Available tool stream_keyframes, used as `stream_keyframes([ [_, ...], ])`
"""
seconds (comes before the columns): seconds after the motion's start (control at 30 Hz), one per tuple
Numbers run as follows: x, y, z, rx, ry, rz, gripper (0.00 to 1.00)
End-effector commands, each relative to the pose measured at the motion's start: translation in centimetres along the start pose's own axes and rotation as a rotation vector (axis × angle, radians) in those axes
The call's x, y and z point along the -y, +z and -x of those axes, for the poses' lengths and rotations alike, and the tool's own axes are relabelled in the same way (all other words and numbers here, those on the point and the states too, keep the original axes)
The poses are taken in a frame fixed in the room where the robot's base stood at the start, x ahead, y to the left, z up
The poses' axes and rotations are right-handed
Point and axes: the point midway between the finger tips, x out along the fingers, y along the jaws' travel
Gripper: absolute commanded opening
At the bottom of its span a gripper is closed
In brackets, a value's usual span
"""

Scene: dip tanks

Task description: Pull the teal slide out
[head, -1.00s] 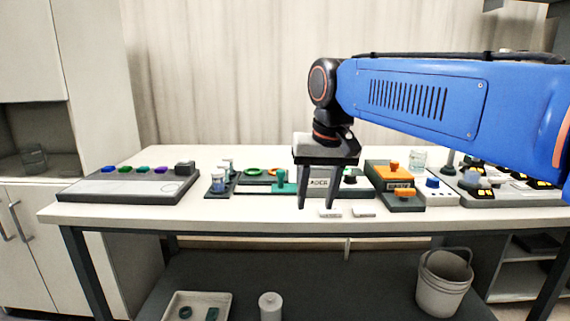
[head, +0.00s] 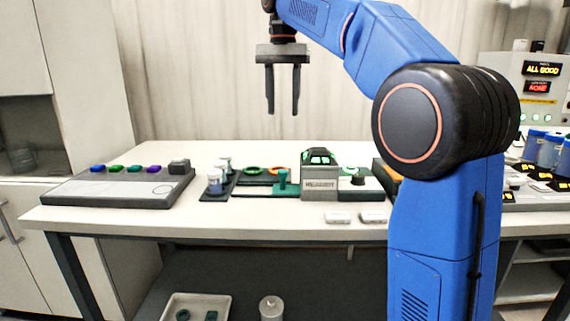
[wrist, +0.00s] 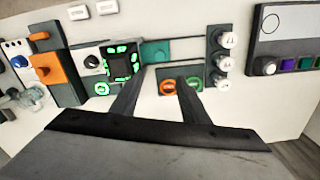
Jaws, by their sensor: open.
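The teal slide (head: 284,188) sits on the bench with its upright teal knob, just left of a grey box (head: 320,186) with green-lit windows. In the wrist view the teal slide (wrist: 155,52) shows beside the green-lit box, at one end of a dark rail. My gripper (head: 283,100) is open and empty, pointing down high above the slide.
A button panel (head: 120,186) is farther left. Two small white tags (head: 338,217) lie near the front edge. Air around my gripper is clear.

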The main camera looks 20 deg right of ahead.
Motion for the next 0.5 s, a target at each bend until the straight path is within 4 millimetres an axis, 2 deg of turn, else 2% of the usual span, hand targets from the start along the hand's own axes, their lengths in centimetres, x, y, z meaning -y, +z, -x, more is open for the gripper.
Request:
stream_keyframes([
  [0.17,0.0,0.0,-1.0,0.003,0.003,-0.002,0.41],
  [0.5,0.0,0.1,-6.6,0.003,0.003,-0.001,0.41],
])
